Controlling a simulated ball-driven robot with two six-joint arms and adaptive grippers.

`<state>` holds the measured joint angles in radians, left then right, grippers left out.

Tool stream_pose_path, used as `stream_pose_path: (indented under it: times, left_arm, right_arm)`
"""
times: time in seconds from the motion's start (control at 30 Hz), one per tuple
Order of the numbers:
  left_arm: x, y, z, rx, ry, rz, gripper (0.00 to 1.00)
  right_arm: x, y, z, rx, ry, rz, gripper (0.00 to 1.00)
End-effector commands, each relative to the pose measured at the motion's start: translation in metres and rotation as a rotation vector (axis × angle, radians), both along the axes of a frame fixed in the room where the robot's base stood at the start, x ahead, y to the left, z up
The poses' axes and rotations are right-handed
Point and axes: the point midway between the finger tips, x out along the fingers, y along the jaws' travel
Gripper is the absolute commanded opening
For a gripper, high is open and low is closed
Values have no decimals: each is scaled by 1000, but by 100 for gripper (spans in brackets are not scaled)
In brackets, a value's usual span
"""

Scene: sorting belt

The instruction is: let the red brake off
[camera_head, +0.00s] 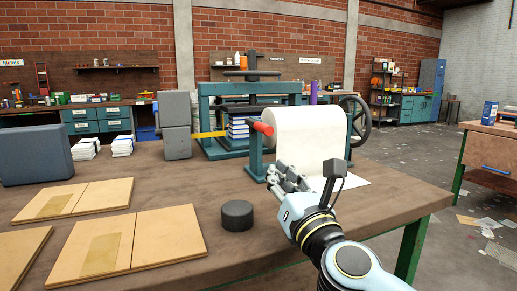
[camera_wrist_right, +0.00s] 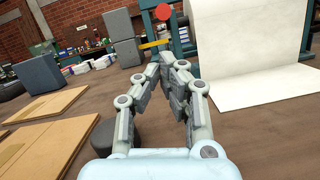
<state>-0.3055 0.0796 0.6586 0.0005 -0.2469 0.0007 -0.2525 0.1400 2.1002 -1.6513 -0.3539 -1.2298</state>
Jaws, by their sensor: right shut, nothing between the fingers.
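The red brake (camera_head: 263,128) is a short red cylinder on the left side of the teal stand (camera_head: 256,160) that carries a white paper roll (camera_head: 308,138). In the right wrist view the red brake (camera_wrist_right: 163,12) shows as a round red end at the top edge, beyond my fingertips. My right gripper (camera_head: 279,172) is shut and empty, in front of the stand and below the brake, apart from it. Its fingers (camera_wrist_right: 167,58) come together in the right wrist view. My left gripper is in neither view.
A black round puck (camera_head: 237,215) stands on the table (camera_head: 190,180) left of my right arm. Tan boards (camera_head: 135,245) lie at the left, with a blue-grey case (camera_head: 36,154) behind. A grey block (camera_head: 175,125) and a teal press (camera_head: 207,115) stand behind. The table between boards and stand is mostly clear.

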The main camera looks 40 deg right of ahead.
Motion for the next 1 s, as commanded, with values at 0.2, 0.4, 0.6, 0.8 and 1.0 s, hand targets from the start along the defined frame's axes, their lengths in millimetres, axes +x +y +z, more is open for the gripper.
stream_pose_path:
  times: [0.2,0.4,0.6,0.8,1.0]
  left_arm:
    - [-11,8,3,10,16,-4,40]
    - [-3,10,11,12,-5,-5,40]
    - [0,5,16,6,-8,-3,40]
    - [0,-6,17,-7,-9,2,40]
    - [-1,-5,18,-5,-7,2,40]
  right_arm:
    - [5,-1,2,-1,-1,1,0]
    - [33,-10,12,-1,-3,0,0]
    - [67,-20,20,-2,-2,0,0]
    - [89,-26,23,0,0,1,0]
    - [94,-27,24,1,1,0,0]
